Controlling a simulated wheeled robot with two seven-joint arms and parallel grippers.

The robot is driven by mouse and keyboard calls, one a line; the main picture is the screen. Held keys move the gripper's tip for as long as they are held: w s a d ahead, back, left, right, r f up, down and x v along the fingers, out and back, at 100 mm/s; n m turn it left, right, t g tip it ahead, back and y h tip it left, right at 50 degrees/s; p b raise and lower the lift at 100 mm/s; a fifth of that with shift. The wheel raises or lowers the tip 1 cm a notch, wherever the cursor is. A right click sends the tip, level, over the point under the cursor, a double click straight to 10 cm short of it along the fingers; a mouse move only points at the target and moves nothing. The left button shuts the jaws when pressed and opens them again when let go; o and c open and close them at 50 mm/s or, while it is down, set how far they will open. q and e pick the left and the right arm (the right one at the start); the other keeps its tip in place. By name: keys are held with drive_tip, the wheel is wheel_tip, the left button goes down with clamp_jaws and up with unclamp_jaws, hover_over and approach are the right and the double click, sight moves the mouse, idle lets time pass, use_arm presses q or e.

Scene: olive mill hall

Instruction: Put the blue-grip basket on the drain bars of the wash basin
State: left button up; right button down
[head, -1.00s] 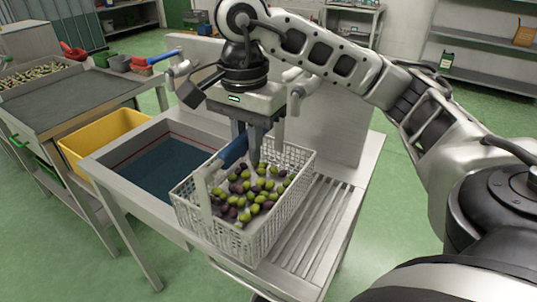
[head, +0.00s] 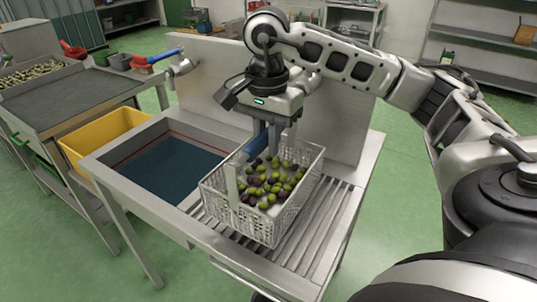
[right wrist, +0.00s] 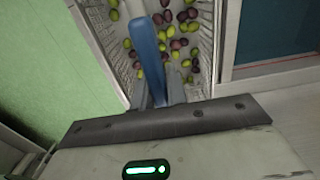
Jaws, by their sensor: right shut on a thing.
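The white mesh basket (head: 240,218) holds green and dark olives and has a blue grip (head: 257,138) on its handle. My right gripper (head: 270,143) is shut on this grip from above. The right wrist view shows the blue grip (right wrist: 148,60) between the fingers, with the olives below. The basket is over the drain bars (head: 327,215), on the right part of the steel wash basin (head: 105,167). It looks roughly level; whether its bottom touches the bars is hidden. My left gripper is not in view.
The basin's sunken bowl (head: 172,170) with a dark blue bottom is left of the basket. A steel back panel (head: 215,75) rises behind, with a blue-handled tap (head: 180,65). A yellow crate (head: 105,135) and a dark-topped table (head: 70,100) stand at left. Bars right of the basket are clear.

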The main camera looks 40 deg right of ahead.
wheel_tip(320, 180, down, 3)
drive_tip(key=shift+f, duration=0.1)
drive_tip(key=shift+d+f, duration=0.2)
drive_tip(key=shift+f, duration=0.2)
drive_tip(key=c, duration=1.8)
unclamp_jaws()
drive_tip(key=shift+f, duration=0.15)
drive_tip(key=o, duration=0.4)
